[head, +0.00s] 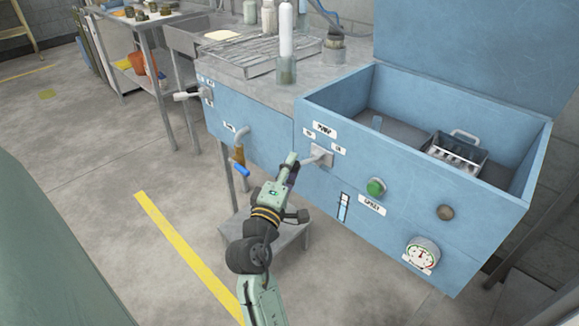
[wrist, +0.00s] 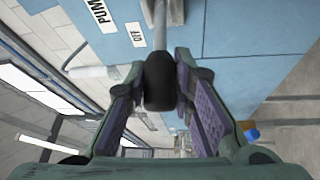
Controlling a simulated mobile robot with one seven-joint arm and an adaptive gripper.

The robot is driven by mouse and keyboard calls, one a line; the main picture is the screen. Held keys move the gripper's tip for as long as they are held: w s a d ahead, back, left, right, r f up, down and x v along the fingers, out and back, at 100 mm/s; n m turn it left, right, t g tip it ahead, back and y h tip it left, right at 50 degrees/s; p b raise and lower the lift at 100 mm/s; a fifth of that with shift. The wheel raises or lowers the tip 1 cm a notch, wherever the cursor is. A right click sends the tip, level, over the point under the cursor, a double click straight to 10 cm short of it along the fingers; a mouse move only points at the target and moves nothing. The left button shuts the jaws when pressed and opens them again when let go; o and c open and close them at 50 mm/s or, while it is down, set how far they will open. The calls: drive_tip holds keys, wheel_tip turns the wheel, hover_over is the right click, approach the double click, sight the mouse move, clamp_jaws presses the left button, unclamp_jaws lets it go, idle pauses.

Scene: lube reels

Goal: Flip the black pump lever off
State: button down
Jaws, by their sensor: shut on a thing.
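The pump lever has a grey rod (head: 310,159) and a black knob (wrist: 160,82). It comes out of a square metal mount (head: 322,155) under the PUMP label (head: 324,130) on the blue cabinet front. In the head view the rod points left, to the side of the left-hand small label (head: 308,133). My gripper (head: 292,166) is at the rod's outer end and hides the knob there. In the wrist view the knob is between the purple-padded fingers of my gripper (wrist: 163,78), which are closed on it. The OFF label (wrist: 137,35) is beside the rod.
A green button (head: 376,187), a brown knob (head: 445,212) and a gauge (head: 421,254) are on the front to the right. The open blue bin (head: 525,165) holds a metal basket (head: 455,152).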

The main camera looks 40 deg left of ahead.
drive_tip(key=shift+w+a+f+m+h+b, duration=0.1)
drive_tip(key=shift+a+f+m+h+b, duration=0.15)
drive_tip(key=shift+h+b, duration=0.35)
drive_tip(key=h, duration=0.1)
drive_tip(key=m+b, duration=0.1)
drive_tip(key=t+h, duration=0.1)
drive_tip(key=shift+w+a+r+m+h+b, duration=0.25)
drive_tip(key=shift+a+m+h+b, duration=0.05)
drive_tip(key=shift+a+m, duration=0.05)
drive_tip(key=c, duration=1.4)
unclamp_jaws()
drive_tip(key=shift+o, duration=0.2)
drive_tip(key=shift+s, duration=0.1)
drive_tip(key=v, duration=1.2)
